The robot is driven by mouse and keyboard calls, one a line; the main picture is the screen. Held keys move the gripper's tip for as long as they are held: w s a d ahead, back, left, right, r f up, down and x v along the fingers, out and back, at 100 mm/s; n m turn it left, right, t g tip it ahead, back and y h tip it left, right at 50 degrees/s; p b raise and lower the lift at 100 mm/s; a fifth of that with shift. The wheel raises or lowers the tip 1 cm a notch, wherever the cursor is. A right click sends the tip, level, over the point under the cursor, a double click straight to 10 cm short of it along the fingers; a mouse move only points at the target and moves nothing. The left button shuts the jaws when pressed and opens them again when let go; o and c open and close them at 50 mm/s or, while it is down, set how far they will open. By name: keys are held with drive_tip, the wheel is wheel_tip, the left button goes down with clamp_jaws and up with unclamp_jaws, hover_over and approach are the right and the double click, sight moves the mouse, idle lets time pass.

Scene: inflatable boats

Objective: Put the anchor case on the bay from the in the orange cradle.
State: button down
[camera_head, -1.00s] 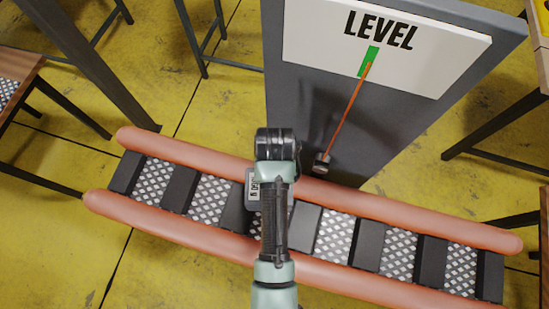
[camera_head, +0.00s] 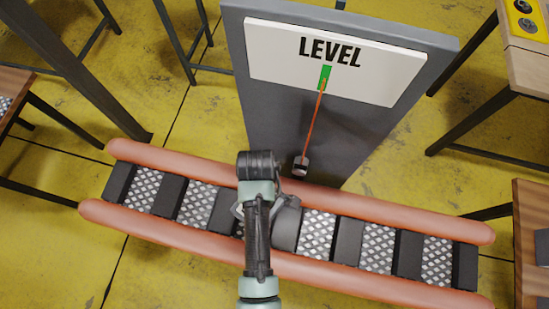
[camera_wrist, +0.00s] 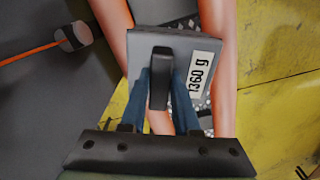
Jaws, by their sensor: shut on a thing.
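In the wrist view, my gripper (camera_wrist: 161,88) is shut on the dark handle of a grey case (camera_wrist: 140,50). Its white label reads "1360 g". The case hangs over the boat between its two orange tubes; I cannot tell whether it touches the deck. In the head view, my arm's end is over the middle of the boat and hides the fingers and most of the case. The boat (camera_head: 385,207) has orange-red tubes and alternating black blocks and chequered bays. No orange cradle can be told apart from the boat.
A grey panel (camera_head: 385,120) behind the boat bears a white "LEVEL" board (camera_head: 390,70). Its orange pointer (camera_head: 312,120) meets the green mark and ends in a small weight (camera_head: 300,167). Wooden tables stand at left (camera_head: 20,88) and right (camera_head: 530,245). Yellow floor lies around.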

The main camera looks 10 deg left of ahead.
drive_tip(key=a+n, duration=0.1)
drive_tip(key=n, duration=0.1)
drive_tip(key=s+a+n+p, duration=0.1)
drive_tip(key=shift+s+r+n, duration=0.1)
drive_tip(key=shift+r+n, duration=0.3)
drive_tip(key=shift+s+a+f+n, duration=0.1)
drive_tip(key=shift+f+n, duration=0.05)
drive_tip(key=shift+n, duration=0.25)
drive_tip(key=shift+f, duration=0.2)
drive_tip(key=shift+f+b, duration=3.4)
drive_tip(key=shift+b, duration=0.55)
drive_tip(key=shift+f+b, duration=1.3)
drive_tip(key=shift+f, duration=0.85)
